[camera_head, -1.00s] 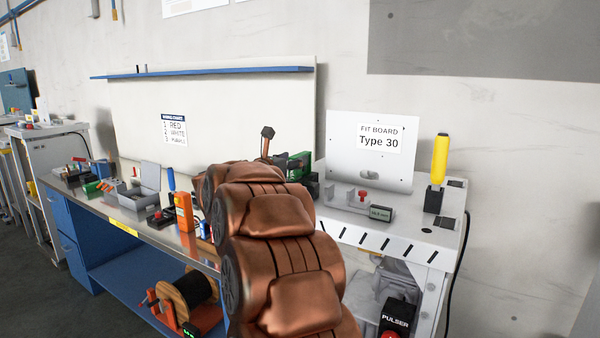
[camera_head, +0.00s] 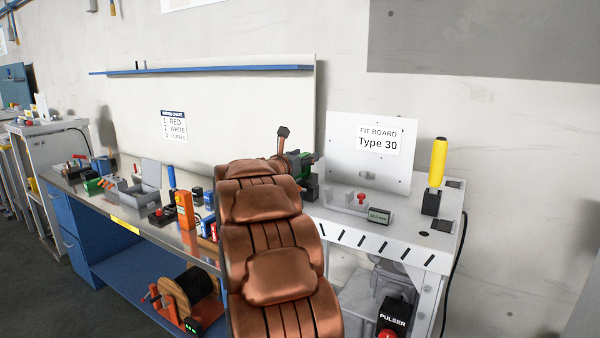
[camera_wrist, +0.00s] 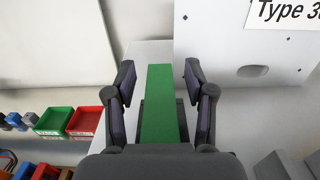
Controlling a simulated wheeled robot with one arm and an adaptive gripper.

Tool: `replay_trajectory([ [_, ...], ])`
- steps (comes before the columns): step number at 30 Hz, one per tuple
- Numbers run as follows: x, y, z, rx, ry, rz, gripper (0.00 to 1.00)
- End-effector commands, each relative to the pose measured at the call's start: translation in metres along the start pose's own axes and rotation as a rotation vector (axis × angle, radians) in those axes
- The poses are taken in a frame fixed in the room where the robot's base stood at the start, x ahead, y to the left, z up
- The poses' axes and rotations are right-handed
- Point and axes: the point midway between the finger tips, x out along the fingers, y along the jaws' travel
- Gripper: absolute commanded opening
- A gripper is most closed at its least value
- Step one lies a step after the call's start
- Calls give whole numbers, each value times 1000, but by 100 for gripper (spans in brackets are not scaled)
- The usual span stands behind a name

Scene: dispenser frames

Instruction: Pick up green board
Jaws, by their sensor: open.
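The green board (camera_wrist: 159,105) is a long flat piece in the middle of the wrist view, with a dark holder showing on both sides of it. My gripper (camera_wrist: 159,82) is open in the wrist view, one finger on each side of the board with gaps between. I cannot tell how far the board is below the fingertips. In the head view a small part of the green board (camera_head: 307,159) shows behind my copper-coloured arm, at the left end of the white fixture table.
The white fixture table (camera_head: 402,246) carries the Type 30 panel (camera_head: 371,175), a small display (camera_head: 379,216) and a yellow-handled tool (camera_head: 438,163). Left is a workbench with an orange meter (camera_head: 185,210) and a grey box. Green (camera_wrist: 53,121) and red bins (camera_wrist: 84,121) sit left.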

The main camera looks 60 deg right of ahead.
Motion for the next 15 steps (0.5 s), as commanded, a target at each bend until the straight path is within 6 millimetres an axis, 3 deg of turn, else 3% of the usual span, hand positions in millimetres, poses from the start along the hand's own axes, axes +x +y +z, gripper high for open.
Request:
replay_trajectory([
  [2,0,0,0,0,0,0,52],
  [15,0,0,0,-1,1,0,6],
])
